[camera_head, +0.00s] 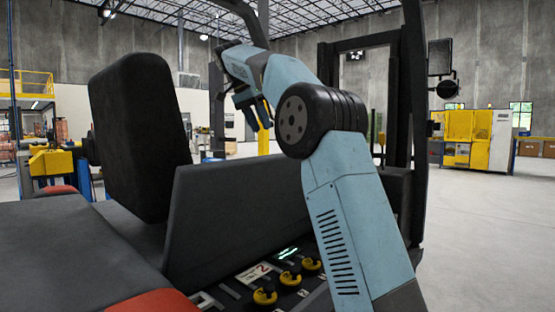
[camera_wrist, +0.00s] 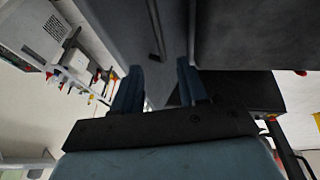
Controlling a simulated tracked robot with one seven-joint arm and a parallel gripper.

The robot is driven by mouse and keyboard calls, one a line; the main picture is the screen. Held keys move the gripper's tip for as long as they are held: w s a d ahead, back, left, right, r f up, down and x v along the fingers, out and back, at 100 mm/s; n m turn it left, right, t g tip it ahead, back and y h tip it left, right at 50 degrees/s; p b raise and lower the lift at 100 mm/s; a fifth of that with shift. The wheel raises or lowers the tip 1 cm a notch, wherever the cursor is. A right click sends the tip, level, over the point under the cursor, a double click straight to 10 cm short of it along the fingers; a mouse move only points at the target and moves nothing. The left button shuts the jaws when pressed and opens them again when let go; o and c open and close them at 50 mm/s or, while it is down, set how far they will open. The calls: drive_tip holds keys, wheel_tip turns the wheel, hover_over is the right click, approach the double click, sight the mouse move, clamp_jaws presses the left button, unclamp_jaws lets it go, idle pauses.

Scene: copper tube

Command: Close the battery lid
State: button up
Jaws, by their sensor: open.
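The battery lid looks like the dark grey panel (camera_head: 240,222) standing raised and tilted in the head view, beside the black seat back. Below its lower edge an open compartment shows yellow-capped parts (camera_head: 290,278) and a small lit display. My gripper (camera_head: 258,115) hangs from the blue arm above and behind the panel's top edge, apart from it in this view. In the wrist view my gripper's (camera_wrist: 160,80) two blue fingers are spread, with nothing held between them. A grey surface with a dark slot (camera_wrist: 155,30) lies beyond them; I cannot tell whether it is the lid.
The black seat back (camera_head: 140,135) stands left of the panel. A dark grey surface with red edges (camera_head: 70,255) fills the lower left. Dark mast posts (camera_head: 405,120) rise at the right. A yellow machine (camera_head: 470,138) stands far off; the floor at right is clear.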

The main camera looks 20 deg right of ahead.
drive_tip(key=x, duration=1.2)
drive_tip(key=shift+f, duration=0.3)
clamp_jaws()
drive_tip(key=shift+s+d, duration=0.1)
drive_tip(key=shift+d, duration=0.1)
drive_tip(key=shift+s, duration=0.1)
